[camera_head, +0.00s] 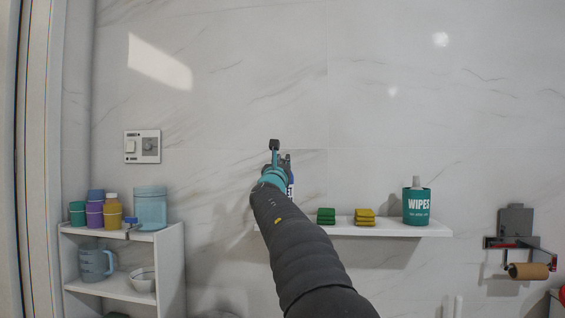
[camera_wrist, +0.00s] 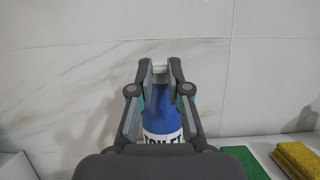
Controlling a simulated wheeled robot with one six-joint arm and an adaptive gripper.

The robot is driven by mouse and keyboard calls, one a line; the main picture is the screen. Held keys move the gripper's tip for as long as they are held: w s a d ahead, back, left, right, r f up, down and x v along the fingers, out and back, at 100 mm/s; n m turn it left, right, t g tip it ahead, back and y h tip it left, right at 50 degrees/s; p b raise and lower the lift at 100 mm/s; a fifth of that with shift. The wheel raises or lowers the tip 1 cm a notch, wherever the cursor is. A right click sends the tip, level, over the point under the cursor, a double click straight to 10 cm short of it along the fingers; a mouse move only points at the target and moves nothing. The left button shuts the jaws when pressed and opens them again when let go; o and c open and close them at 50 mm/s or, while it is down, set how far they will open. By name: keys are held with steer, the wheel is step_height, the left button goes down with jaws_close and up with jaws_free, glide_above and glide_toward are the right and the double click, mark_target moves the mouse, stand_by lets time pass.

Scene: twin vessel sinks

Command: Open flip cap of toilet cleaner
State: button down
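The toilet cleaner bottle (camera_wrist: 163,110) stands between the fingers of my gripper in the wrist view. It has a blue body and a white label with dark blue letters, partly cut off by my gripper's housing. A small white part, seemingly its cap (camera_wrist: 160,69), shows between the fingertips. In the head view my gripper (camera_head: 279,152) is above the wall shelf, and my arm hides most of the bottle; only a white and blue strip (camera_head: 291,187) shows beside it. The fingers are apart by a narrow gap; I cannot tell whether they touch the white part.
The white wall shelf (camera_head: 390,229) also holds green sponges (camera_head: 326,216), yellow sponges (camera_head: 365,217) and a teal wipes canister (camera_head: 417,206) to the right. A white cabinet (camera_head: 172,270) with bottles stands at the left. The marble wall rises behind the shelf.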

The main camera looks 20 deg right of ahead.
step_height(320, 180, up, 2)
steer(key=g+y+p, duration=0.1)
steer(key=g+p, duration=0.1)
steer(key=p, duration=0.9)
steer(key=shift+y, duration=0.3)
steer(key=shift+f+g, duration=0.2)
steer(key=shift+g, duration=0.1)
steer(key=c, duration=1.1)
jaws_free()
steer(key=shift+s, duration=0.1)
steer(key=v, duration=1.2)
